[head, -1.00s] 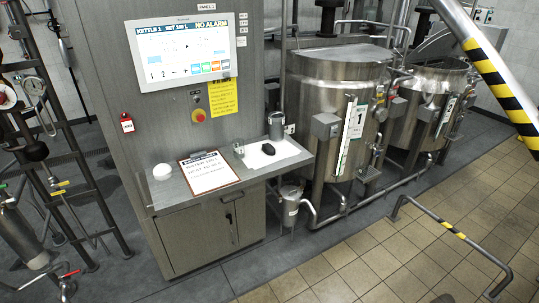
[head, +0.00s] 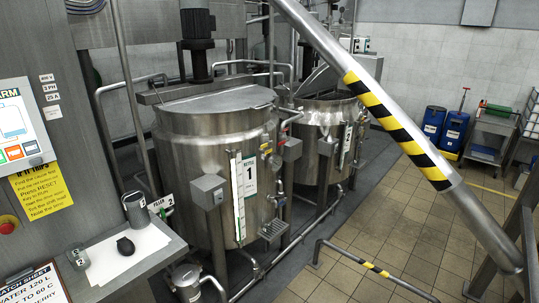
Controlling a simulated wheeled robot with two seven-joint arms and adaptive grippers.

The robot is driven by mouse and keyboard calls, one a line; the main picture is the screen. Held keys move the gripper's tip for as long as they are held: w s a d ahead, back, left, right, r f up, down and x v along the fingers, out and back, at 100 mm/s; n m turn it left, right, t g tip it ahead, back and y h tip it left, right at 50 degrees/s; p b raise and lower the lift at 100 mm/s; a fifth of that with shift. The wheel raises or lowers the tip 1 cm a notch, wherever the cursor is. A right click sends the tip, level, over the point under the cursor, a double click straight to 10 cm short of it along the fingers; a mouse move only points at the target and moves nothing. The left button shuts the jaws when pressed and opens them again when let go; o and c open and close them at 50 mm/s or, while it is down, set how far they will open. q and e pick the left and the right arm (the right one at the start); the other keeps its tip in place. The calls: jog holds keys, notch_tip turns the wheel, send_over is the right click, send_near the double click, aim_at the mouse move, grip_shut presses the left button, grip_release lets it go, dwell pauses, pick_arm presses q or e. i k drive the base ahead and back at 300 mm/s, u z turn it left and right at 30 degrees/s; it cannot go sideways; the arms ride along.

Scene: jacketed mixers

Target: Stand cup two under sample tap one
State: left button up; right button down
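A small grey cup (head: 79,258) with a mark that looks like a 2 stands on the shelf of the cabinet at the lower left. Kettle 1 (head: 190,150) is the large steel vessel in the middle, with a plate reading 1 (head: 248,175). Small fittings sit on its right side above a small grated ledge (head: 272,230); the sample tap is too small to make out for certain. Neither of my grippers is in view.
Kettle 2 (head: 325,130) stands behind. A striped slanting pole (head: 400,125) crosses the right side. A low floor rail (head: 375,268) runs in front of the kettles. Tiled floor (head: 410,225) is open at right.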

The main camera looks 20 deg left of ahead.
aim_at(275, 227)
jog(key=u, duration=0.1)
jog(key=i, duration=1.7)
jog(key=u, duration=0.85)
jog(key=i, duration=0.9)
jog(key=u, duration=1.75)
jog(key=i, duration=0.7)
jog(key=u, duration=0.55)
